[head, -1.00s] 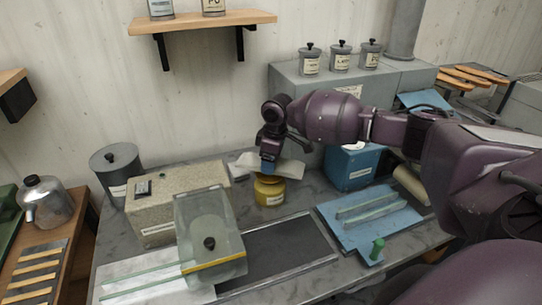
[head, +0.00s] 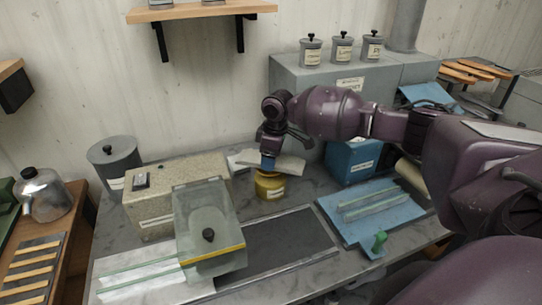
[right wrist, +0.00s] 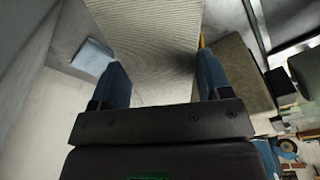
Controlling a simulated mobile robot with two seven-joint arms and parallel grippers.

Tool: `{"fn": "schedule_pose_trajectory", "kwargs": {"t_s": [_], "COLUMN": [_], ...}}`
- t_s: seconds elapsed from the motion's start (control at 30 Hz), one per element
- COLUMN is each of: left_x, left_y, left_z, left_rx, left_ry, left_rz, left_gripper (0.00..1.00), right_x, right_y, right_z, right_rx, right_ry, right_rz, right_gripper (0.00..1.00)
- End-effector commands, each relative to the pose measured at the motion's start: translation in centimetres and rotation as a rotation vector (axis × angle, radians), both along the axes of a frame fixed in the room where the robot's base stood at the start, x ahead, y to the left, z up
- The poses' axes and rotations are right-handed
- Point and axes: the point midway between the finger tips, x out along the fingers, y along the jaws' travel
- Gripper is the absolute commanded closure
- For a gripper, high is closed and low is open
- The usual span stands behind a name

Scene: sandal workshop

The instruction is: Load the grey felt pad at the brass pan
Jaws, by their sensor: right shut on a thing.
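My right gripper (head: 268,164) is shut on the grey felt pad (head: 289,165), a pale flat piece that sticks out to the right of the blue fingers. In the right wrist view the ribbed pad (right wrist: 150,45) fills the space between the two fingers. The brass pan (head: 270,188), a short yellow pot with a pale label, stands on the bench directly below the gripper and pad. The pad covers the pan's top, so I cannot tell whether they touch. My left gripper is not in view.
A speckled box (head: 165,205) and a clear-lidded case (head: 210,225) stand left of the pan. A blue box (head: 350,160) is close on the right, with a blue board (head: 375,215) in front of it. A dark flat panel (head: 280,248) lies in front.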

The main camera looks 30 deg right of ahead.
Motion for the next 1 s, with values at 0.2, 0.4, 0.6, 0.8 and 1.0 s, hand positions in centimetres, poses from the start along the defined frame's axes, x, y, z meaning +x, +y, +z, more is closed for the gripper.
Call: {"fn": "schedule_pose_trajectory", "kwargs": {"t_s": [0.2, 0.4, 0.6, 0.8, 1.0], "left_x": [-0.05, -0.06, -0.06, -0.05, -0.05], "left_y": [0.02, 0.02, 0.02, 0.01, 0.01], "left_z": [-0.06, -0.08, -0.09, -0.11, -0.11], "left_rx": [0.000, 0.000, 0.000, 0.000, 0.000], "left_ry": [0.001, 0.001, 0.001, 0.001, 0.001], "left_rz": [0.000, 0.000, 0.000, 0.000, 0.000], "left_gripper": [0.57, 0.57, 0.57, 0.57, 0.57], "right_x": [0.00, 0.00, 0.00, 0.00, 0.01], "right_y": [0.00, 0.00, 0.00, 0.00, 0.00], "right_z": [-0.21, -0.40, -0.59, -0.79, -0.98], "right_rx": [0.000, 0.000, 0.000, 0.000, 0.000], "right_ry": [0.000, 0.000, 0.000, 0.000, 0.000], "right_rz": [0.000, 0.000, 0.000, 0.000, 0.000], "right_gripper": [0.48, 0.48, 0.48, 0.48, 0.48]}}
